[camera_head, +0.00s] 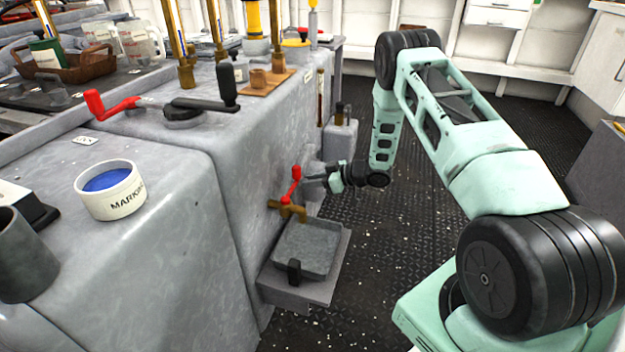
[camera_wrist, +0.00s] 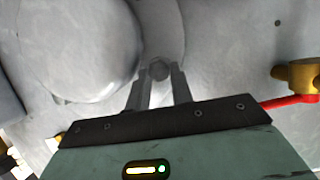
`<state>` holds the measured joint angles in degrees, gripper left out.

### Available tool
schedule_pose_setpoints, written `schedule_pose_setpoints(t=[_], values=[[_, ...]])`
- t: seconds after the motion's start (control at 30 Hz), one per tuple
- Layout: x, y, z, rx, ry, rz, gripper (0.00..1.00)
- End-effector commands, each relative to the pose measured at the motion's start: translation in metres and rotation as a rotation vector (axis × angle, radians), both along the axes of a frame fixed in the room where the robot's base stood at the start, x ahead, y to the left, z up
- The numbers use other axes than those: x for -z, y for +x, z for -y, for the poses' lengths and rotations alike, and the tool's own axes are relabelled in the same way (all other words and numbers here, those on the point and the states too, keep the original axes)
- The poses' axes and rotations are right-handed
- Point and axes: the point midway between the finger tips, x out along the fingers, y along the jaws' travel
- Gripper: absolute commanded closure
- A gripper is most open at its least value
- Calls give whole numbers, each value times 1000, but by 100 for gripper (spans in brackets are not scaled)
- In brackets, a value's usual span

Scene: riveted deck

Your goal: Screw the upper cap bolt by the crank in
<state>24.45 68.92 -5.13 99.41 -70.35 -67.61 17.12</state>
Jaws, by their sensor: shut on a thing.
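My gripper (camera_head: 314,182) reaches sideways to the right-hand wall of the grey engine block (camera_head: 180,190), above and behind a red-levered tap. In the wrist view my gripper (camera_wrist: 160,80) has its two dark fingers on either side of a small grey bolt head (camera_wrist: 159,67). The fingers are shut on it. The bolt sits in a pale grey rounded part beside a large round grey cover (camera_wrist: 75,40). The bolt's shank and how deep it sits are hidden. In the head view the bolt is hidden at the fingertips.
The brass tap (camera_head: 290,208) with its red lever (camera_head: 292,185) is close to my gripper; below it is a grey tray (camera_head: 306,250). On the block are a black-handled crank (camera_head: 200,104) and a white pot (camera_head: 110,192). The deck at right (camera_head: 390,235) is partly clear.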

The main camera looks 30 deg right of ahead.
Motion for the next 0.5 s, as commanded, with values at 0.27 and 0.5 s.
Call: schedule_pose_setpoints(t=[0.27, 0.5], values=[[2, -3, 2, 2, -2, -6, 69], [1, -1, 2, 4, -2, -2, 55]])
